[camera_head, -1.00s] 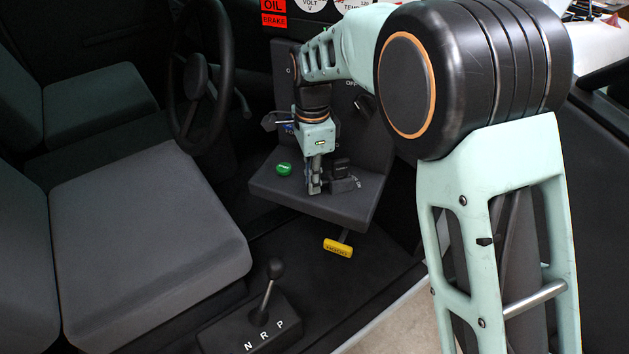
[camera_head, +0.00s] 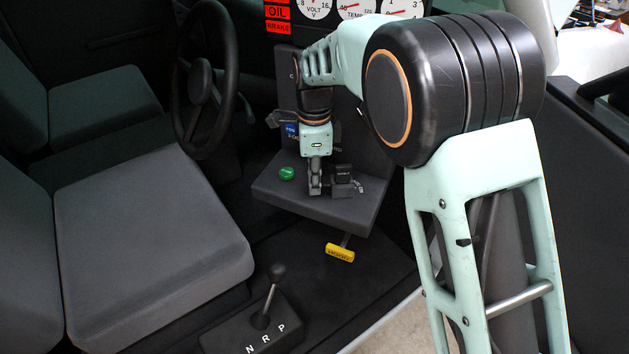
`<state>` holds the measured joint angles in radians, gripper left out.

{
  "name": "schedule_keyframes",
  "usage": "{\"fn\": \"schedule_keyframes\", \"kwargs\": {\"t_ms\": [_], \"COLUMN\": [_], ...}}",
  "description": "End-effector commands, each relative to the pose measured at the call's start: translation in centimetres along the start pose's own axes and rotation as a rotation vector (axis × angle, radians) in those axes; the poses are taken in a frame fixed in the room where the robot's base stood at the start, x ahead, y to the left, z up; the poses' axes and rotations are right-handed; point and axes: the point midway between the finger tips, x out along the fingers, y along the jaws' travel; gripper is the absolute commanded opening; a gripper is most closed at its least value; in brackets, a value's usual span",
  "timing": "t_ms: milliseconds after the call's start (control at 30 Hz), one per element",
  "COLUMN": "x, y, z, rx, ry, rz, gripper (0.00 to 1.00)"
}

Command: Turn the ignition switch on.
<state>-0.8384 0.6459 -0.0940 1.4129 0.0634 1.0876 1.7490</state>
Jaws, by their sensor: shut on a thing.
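My gripper (camera_head: 315,188) points down over the shelf-like lower part of the dark grey console (camera_head: 278,200). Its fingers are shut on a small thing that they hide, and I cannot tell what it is. Just to the right of the fingers is a small black block (camera_head: 343,175) with a tiny label. A small silvery piece (camera_head: 359,186), perhaps a key, shows at the block's right side. I cannot tell whether this is the ignition switch or whether the fingers touch it.
A green knob (camera_head: 287,174) stands left of my gripper. A yellow handle (camera_head: 340,253) hangs below the console. The steering wheel (camera_head: 203,85), grey seat (camera_head: 150,235) and gear lever (camera_head: 273,290) lie to the left. Red OIL and BRAKE lamps (camera_head: 278,20) and gauges are above.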

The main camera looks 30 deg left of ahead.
Motion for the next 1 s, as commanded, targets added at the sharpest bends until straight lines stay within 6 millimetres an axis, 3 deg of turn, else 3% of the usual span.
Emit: {"fn": "schedule_keyframes", "kwargs": {"t_ms": [167,200,333,667,767,1000], "x": [-0.2,-0.2,-0.1,-0.4,-1.4,-6.3], "y": [-0.2,-0.2,-0.2,-0.1,-0.1,-0.2], "z": [0.0,0.0,0.0,0.0,0.0,0.0], "rx": [0.005,0.005,0.004,0.002,0.002,0.002], "ry": [-0.002,-0.002,-0.002,-0.001,-0.001,-0.002], "rz": [-0.007,-0.007,-0.005,-0.004,-0.005,-0.008], "gripper": [0.0,0.12,0.26,0.26,0.26,0.26]}}
